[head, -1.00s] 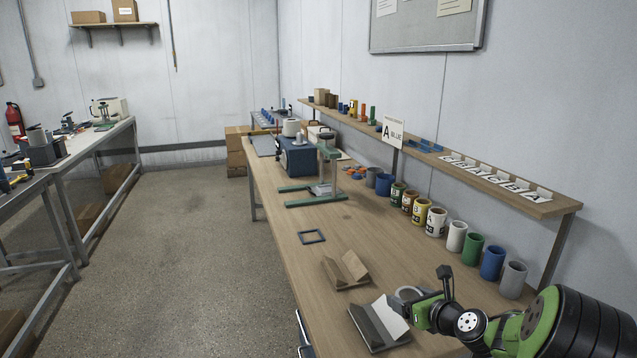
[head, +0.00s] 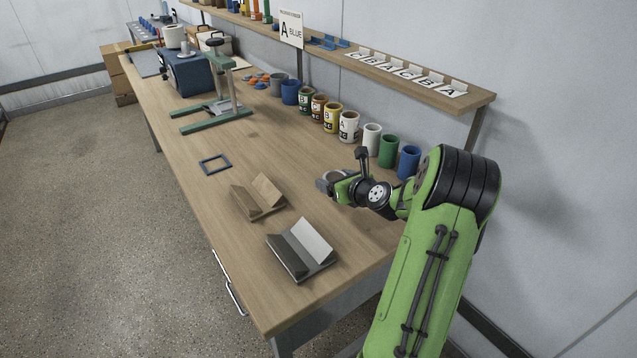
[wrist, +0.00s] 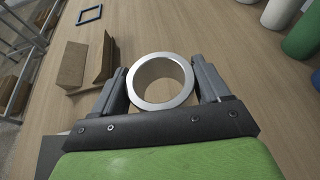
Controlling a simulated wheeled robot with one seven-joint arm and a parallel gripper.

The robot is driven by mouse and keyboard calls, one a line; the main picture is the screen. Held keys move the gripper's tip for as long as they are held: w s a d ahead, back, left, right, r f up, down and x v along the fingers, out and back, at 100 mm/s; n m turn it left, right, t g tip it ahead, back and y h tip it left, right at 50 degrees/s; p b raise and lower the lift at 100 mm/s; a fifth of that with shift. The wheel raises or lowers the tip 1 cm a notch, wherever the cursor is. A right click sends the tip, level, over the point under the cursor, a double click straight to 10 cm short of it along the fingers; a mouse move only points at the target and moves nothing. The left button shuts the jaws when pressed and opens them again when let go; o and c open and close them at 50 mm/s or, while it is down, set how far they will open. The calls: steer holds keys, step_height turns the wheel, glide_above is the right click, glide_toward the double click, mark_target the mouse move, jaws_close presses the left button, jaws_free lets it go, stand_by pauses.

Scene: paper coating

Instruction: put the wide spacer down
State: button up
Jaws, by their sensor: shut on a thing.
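The wide spacer (wrist: 134,92) is a short silver-grey ring with an open bore. In the wrist view it sits between the two fingers of my gripper (wrist: 163,84), which is shut on it from both sides. In the head view my gripper (head: 327,184) is over the right half of the bench, and the grey spacer (head: 331,175) shows partly at its end. I cannot tell whether the spacer touches the bench top or is held just above it.
A wooden V-shaped holder (head: 259,197) and a dark holder with a pale sheet (head: 301,250) stand in front of the gripper. A blue square frame (head: 215,164) lies farther left. Several cups, including a green one (head: 388,151), line the back. Bare bench (head: 290,155) lies left of the gripper.

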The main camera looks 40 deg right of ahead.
mark_target(334, 209)
step_height(334, 209, down, 7)
steer(key=shift+f+b, duration=0.1)
steer(key=shift+b, duration=1)
